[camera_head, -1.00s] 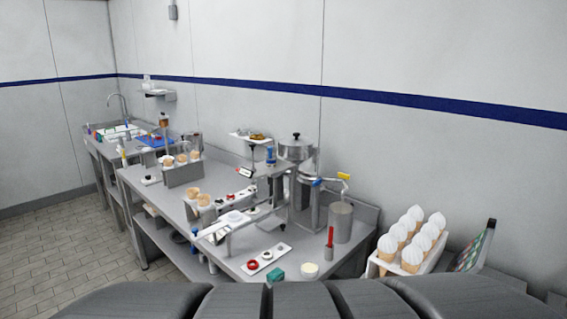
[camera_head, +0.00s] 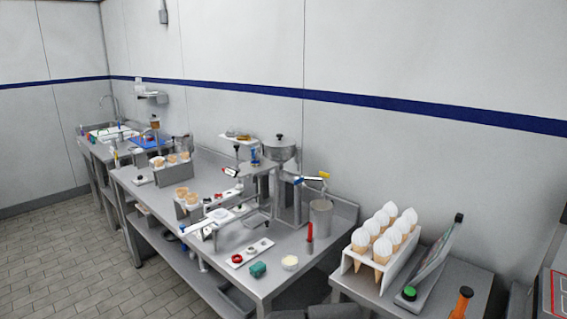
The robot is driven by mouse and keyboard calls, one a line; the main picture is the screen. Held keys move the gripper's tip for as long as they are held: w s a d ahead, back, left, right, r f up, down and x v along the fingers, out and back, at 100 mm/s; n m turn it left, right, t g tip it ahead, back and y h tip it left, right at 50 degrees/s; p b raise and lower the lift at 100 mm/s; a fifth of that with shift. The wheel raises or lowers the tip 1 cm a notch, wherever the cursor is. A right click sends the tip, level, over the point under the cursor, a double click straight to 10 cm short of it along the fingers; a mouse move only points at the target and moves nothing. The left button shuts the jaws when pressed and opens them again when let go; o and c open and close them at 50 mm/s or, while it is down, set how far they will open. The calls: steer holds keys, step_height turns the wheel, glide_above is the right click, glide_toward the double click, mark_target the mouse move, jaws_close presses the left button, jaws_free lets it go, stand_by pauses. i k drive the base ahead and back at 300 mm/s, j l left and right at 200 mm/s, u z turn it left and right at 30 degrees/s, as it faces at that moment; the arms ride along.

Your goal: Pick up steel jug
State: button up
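A plain grey steel cylinder (camera_head: 320,218), which looks like the steel jug, stands upright near the right end of the long steel table (camera_head: 155,197). It is below a yellow-handled lever (camera_head: 317,176) and just right of a tall steel dispenser (camera_head: 283,152). It is too small here to make out a handle or spout. A red upright tool (camera_head: 310,237) stands in front of it. My gripper is not in view.
A white rack (camera_head: 352,263) of several white-topped cones stands on a separate table at right, with a tilted panel (camera_head: 435,262) beside it. Tiled floor (camera_head: 60,255) lies open at left.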

mark_target(321, 211)
steer(key=i+l+u, duration=0.3)
steer(key=i, duration=0.25)
steer(key=i+l+u, duration=0.25)
steer(key=i+l, duration=0.15)
steer(key=i, duration=0.15)
